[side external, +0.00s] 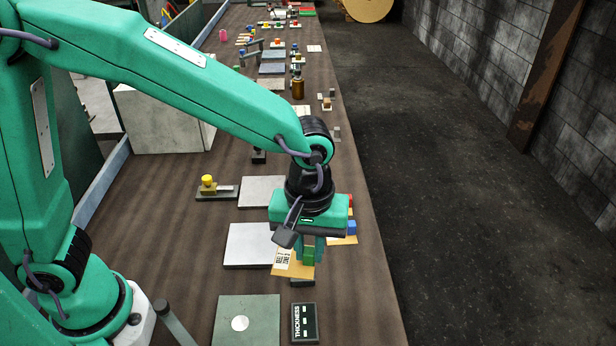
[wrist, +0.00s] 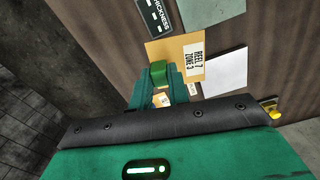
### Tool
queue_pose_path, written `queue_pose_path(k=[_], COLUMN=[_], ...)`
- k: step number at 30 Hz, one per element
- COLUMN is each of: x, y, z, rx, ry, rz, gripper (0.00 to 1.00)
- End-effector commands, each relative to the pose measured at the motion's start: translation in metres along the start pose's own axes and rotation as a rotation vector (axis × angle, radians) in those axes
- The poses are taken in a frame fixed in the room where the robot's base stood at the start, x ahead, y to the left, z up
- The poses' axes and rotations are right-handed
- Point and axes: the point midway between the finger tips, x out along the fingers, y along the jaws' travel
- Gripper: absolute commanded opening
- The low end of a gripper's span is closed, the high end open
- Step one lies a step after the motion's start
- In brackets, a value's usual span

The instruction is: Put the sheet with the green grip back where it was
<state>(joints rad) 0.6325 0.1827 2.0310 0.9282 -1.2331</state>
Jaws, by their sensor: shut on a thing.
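The tan sheet (side external: 290,269) has a green block grip (side external: 308,256) and a white label reading "REEL 7 ZONE 3". My gripper (side external: 307,249) points down and is shut on the green grip. The sheet also shows in the wrist view (wrist: 176,47), with its green grip (wrist: 158,70) at the jaws. In the side view it is right of a pale grey plate (side external: 246,246); its height above the table is hard to tell. A blue grip (side external: 351,227) on another tan sheet (side external: 345,240) and a red grip (side external: 350,200) show behind my gripper, partly hidden.
A green plate with a white disc (side external: 240,323) and a dark "THICKNESS" panel (side external: 304,323) lie at the front. Another grey plate (side external: 261,191) and a yellow-button device (side external: 208,184) are farther back. The table's right edge runs close beside the blue grip.

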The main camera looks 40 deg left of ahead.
Motion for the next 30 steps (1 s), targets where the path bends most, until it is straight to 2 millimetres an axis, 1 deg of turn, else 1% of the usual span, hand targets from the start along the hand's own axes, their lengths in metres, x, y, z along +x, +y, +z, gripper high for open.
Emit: queue_pose_path(k=[1, 6, 9, 12, 16, 23, 26, 30], x=[0.002, 0.007, 0.010, 0.012, 0.013, 0.014, 0.017, 0.025], y=[0.014, 0.051, 0.068, 0.080, 0.088, 0.090, 0.090, 0.091], z=[0.004, 0.017, 0.025, 0.030, 0.034, 0.034, 0.030, 0.016], rx=[0.031, 0.117, 0.157, 0.184, 0.205, 0.209, 0.208, 0.205], ry=[0.000, -0.001, 0.000, 0.000, 0.000, 0.000, 0.000, -0.001], rz=[-0.001, -0.002, -0.001, 0.000, 0.000, 0.000, 0.000, -0.002], gripper=[0.00, 0.00, 0.00, 0.00, 0.00, 0.00, 0.00, 0.00])
